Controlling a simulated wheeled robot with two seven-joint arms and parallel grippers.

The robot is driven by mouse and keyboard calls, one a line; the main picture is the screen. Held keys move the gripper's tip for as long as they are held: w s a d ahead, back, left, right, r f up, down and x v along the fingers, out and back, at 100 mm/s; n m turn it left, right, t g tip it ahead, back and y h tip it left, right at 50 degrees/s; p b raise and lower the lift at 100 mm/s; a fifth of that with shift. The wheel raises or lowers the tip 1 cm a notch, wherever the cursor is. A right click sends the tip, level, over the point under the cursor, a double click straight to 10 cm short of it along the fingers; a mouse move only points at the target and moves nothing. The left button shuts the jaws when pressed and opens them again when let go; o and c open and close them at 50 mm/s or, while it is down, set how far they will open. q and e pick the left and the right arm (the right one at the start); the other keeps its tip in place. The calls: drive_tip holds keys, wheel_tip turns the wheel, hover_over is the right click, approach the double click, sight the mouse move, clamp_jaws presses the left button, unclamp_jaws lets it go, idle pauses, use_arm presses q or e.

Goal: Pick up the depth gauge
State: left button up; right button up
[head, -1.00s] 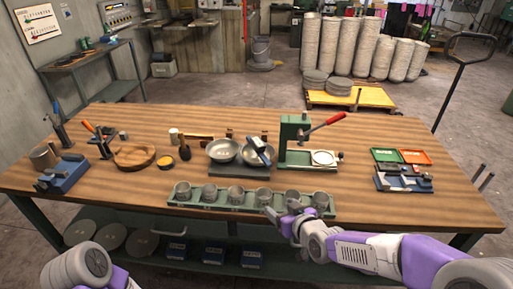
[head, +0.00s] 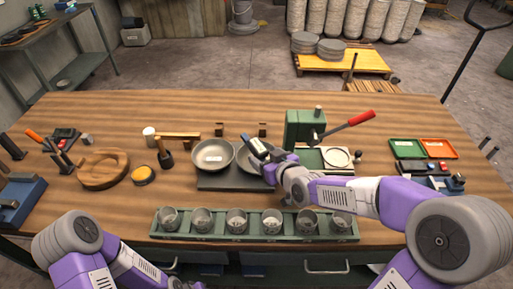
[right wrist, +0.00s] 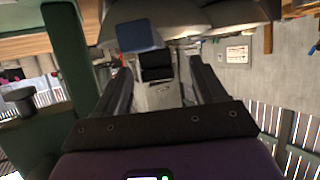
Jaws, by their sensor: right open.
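The depth gauge, a blue and black device with a pale display (head: 256,146), leans in the right one of two metal bowls (head: 249,160) on a dark base. My right gripper (head: 272,172) is beside it at that bowl, partly hidden by its own wrist. In the right wrist view the gripper (right wrist: 160,80) is open, with its two dark fingers on either side of a blue and black body (right wrist: 142,36) that looks like the gauge. I cannot tell whether the fingers touch it. My left arm shows at the lower left, but its gripper is out of sight.
A green press (head: 305,128) with a red lever stands right of the bowls. A green rack (head: 186,233) of several metal cups lies along the front edge. A hammer (head: 165,155) and a wooden ring (head: 84,182) are at left. Green and orange trays (head: 438,149) are at right.

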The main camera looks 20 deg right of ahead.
sight(258, 148)
drive_tip(key=x, duration=0.3)
drive_tip(key=b+x, duration=0.1)
drive_tip(key=x, duration=0.1)
drive_tip(key=shift+w+r, duration=0.2)
drive_tip(key=shift+w, duration=0.2)
drive_tip(key=shift+r, duration=0.1)
clamp_jaws()
